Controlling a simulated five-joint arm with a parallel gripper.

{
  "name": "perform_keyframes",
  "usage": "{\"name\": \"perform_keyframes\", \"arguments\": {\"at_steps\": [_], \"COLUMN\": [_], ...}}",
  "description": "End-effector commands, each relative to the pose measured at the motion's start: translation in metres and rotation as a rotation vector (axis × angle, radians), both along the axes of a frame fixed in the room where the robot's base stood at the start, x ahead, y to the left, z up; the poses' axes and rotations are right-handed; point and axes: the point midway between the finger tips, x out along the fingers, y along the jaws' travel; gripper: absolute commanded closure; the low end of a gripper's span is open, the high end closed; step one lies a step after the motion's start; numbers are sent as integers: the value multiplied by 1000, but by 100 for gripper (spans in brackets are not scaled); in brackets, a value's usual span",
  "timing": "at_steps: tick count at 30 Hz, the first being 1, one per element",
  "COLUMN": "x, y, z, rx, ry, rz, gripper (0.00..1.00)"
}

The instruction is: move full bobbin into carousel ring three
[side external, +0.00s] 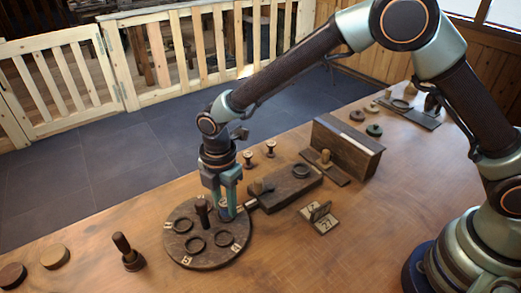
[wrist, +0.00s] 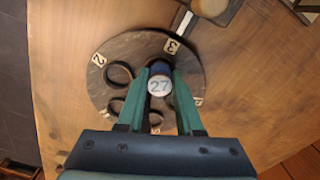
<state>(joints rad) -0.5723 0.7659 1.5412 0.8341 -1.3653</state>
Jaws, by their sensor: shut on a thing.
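My gripper (side external: 228,210) is shut on a blue bobbin (wrist: 160,69) whose pale top reads 27 (wrist: 159,87). It holds the bobbin upright over the edge of the round wooden carousel (side external: 185,258), beside its dark central post (side external: 202,211). In the wrist view the bobbin is just inside the tag 3 (wrist: 172,46) on the carousel rim; tag 2 (wrist: 99,60) is to the left. Black rings (wrist: 120,73) show left of the fingers. The fingers and bobbin hide the spot below, so I cannot tell if the bobbin is inside a ring.
A wooden block with a ring (side external: 300,171) adjoins the carousel. Two small spools (side external: 270,149) stand behind it. A dark peg (side external: 128,252) stands at left.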

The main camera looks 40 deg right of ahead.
Motion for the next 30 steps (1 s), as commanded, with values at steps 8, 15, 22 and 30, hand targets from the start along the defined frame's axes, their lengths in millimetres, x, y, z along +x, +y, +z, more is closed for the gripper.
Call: {"name": "perform_keyframes", "arguments": {"at_steps": [8,15,22,30], "x": [0,0,0,0], "y": [0,0,0,0], "z": [0,0,1,14], "rx": [0,0,0,0], "ry": [0,0,0,-1], "rz": [0,0,0,0], "gripper": [100,30,30,30]}}
